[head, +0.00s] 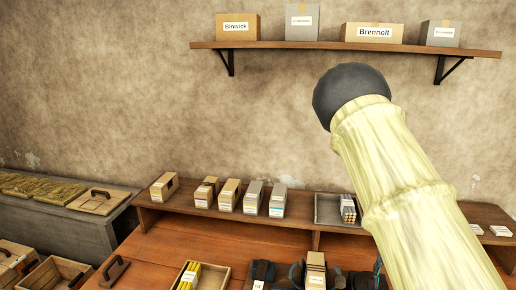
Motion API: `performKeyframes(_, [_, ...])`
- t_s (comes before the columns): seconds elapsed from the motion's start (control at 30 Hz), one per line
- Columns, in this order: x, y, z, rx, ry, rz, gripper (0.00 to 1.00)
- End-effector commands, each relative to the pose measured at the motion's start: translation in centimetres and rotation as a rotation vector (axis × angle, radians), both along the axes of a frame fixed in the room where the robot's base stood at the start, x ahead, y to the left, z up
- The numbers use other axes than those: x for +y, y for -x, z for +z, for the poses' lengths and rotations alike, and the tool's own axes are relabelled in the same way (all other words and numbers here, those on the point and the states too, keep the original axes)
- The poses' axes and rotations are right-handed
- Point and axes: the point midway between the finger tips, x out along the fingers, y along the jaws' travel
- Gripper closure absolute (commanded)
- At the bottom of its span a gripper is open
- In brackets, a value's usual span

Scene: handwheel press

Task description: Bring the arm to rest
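A thick, pale yellow sleeved part with a dark rounded end, which looks like my arm (395,175), rises from the lower right of the head view. It leans up and to the left, and its dark end is in front of the wall, below the shelf in the picture. My gripper is not in view, so its state and anything in it are hidden. No handwheel press shows.
A wall shelf (290,45) carries several boxes. Below, a wooden bench (180,245) has a raised ledge with small cartons (278,200) and a grey tray (328,209). Open boxes stand along its front. A grey counter (70,225) stands at the left.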

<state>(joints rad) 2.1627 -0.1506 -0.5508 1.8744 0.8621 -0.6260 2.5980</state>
Motion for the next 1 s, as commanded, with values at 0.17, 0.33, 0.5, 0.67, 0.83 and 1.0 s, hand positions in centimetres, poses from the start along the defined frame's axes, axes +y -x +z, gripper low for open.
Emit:
performKeyframes(0.17, [0.1,5.1,-5.4,0.106,0.037,0.36,0.59])
performKeyframes(0.33, [0.6,9.6,-9.6,0.201,0.044,0.726,0.59])
performKeyframes(0.5, [1.6,14.0,-13.2,0.286,0.024,1.103,0.59])
performKeyframes(0.67, [3.0,17.8,-16.0,0.35,-0.015,1.464,0.59])
performKeyframes(0.83, [5.0,21.6,-18.5,0.393,-0.068,1.851,0.59])
performKeyframes(1.0, [7.6,25.3,-20.5,0.403,-0.124,2.24,0.59])
